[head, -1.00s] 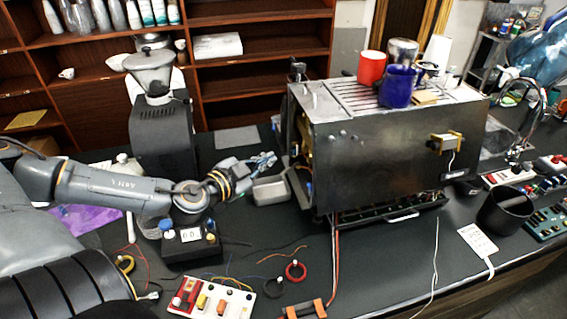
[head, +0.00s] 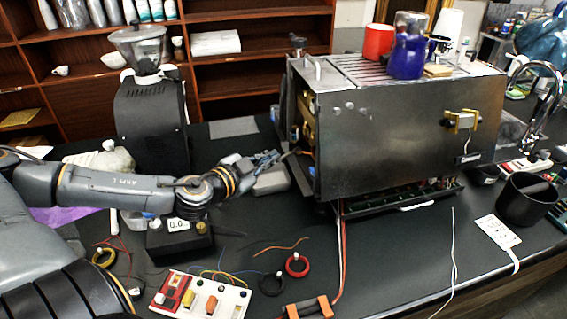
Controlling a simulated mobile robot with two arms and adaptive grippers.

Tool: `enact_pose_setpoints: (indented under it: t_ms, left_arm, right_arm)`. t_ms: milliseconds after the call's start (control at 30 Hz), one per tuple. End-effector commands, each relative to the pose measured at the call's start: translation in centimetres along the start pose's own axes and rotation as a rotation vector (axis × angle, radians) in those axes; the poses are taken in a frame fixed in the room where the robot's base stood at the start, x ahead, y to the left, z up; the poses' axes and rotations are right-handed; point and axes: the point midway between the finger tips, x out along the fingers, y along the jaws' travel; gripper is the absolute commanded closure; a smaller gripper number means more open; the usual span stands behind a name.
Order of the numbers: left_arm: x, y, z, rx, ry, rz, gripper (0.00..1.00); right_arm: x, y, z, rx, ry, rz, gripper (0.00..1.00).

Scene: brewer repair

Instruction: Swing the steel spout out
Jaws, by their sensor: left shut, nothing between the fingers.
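The brewer (head: 400,135) is a steel box on the dark counter, its inner side turned to the left with brass-coloured parts showing. A thin, short pipe that looks like the steel spout (head: 290,153) sticks out from that left side. My left gripper (head: 274,156) is shut and empty, with its tips right by the outer end of this pipe. I cannot tell whether they touch it. The gripper hides part of the area below. My right gripper is not in view.
A grey metal container (head: 271,180) lies just under my left gripper. A black grinder (head: 152,118) stands behind the arm. A small meter (head: 180,238), a switch board (head: 200,296) and loose wires lie in front. Cups stand on the brewer.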

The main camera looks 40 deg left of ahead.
Motion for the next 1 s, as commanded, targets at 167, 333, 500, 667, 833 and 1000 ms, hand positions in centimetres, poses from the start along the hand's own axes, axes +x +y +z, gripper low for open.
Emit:
enact_pose_setpoints:
  t_ms: [167,333,500,667,833,1000]
  left_arm:
    - [1.2,-0.3,0.0,-0.005,0.002,-0.007,1.00]
    - [2.2,-0.4,0.1,-0.006,0.000,-0.010,1.00]
    - [3.4,0.1,-0.4,-0.005,0.011,0.002,1.00]
    - [5.2,-0.3,-0.5,-0.006,0.007,-0.002,1.00]
    - [7.3,-0.2,-0.5,-0.005,0.006,-0.001,1.00]
    - [8.6,0.1,1.4,0.000,-0.001,0.004,1.00]
  right_arm:
    - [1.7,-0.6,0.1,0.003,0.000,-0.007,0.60]
    - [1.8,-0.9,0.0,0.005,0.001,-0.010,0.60]
    - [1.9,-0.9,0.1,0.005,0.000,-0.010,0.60]
    - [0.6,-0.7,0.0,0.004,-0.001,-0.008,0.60]
    - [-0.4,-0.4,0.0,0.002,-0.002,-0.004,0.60]
    - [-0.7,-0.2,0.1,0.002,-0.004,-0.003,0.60]
